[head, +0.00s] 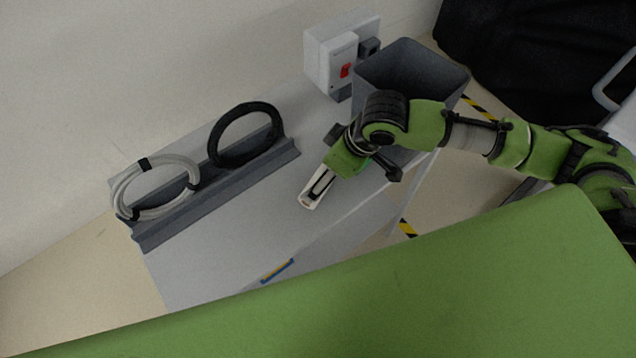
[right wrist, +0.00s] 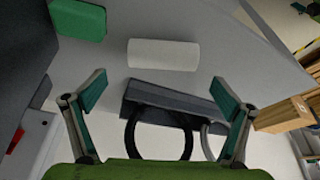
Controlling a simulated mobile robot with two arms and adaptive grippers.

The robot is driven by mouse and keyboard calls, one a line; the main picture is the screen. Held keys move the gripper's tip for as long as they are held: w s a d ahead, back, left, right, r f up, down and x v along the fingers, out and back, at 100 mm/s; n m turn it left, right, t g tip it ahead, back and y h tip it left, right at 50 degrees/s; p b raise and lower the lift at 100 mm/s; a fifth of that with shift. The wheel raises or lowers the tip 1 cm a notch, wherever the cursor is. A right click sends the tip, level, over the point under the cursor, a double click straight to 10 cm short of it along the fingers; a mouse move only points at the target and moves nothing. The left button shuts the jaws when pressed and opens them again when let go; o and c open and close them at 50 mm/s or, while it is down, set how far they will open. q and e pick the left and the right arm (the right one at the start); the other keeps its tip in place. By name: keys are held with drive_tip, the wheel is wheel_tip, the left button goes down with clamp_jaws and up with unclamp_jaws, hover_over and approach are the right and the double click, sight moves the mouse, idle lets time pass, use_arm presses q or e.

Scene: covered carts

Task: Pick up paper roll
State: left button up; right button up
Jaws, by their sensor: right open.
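The paper roll (right wrist: 163,54) is a plain white cylinder lying on its side on the grey cart top in the right wrist view. My right gripper (right wrist: 158,79) is open and empty, its two fingers spread wide. The roll appears ahead of the fingers, between their lines and apart from both. In the head view my right arm reaches in from the right over the cart. A pale shape shows at its end, partly covered by dark parts; I cannot tell there whether it is the roll. My left gripper is out of view.
A green block (right wrist: 77,18) lies near the roll. A grey bin (head: 410,70) and a switch box with a red button (head: 345,71) stand at the back right. A grey rack (head: 215,195) holds a black coil (head: 245,135) and a pale coil (head: 155,187). A blue-yellow item (head: 277,270) lies at the front edge.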

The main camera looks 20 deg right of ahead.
sight(323, 167)
drive_tip(key=shift+s+p+x, duration=0.2)
drive_tip(key=shift+p+x, duration=0.15)
drive_tip(key=shift+x, duration=1.2)
drive_tip(key=shift+s+p+x, duration=0.2)
drive_tip(key=shift+p+x, duration=0.1)
drive_tip(key=shift+x, duration=1.2)
drive_tip(key=c, duration=1.3)
drive_tip(key=shift+c, duration=0.5)
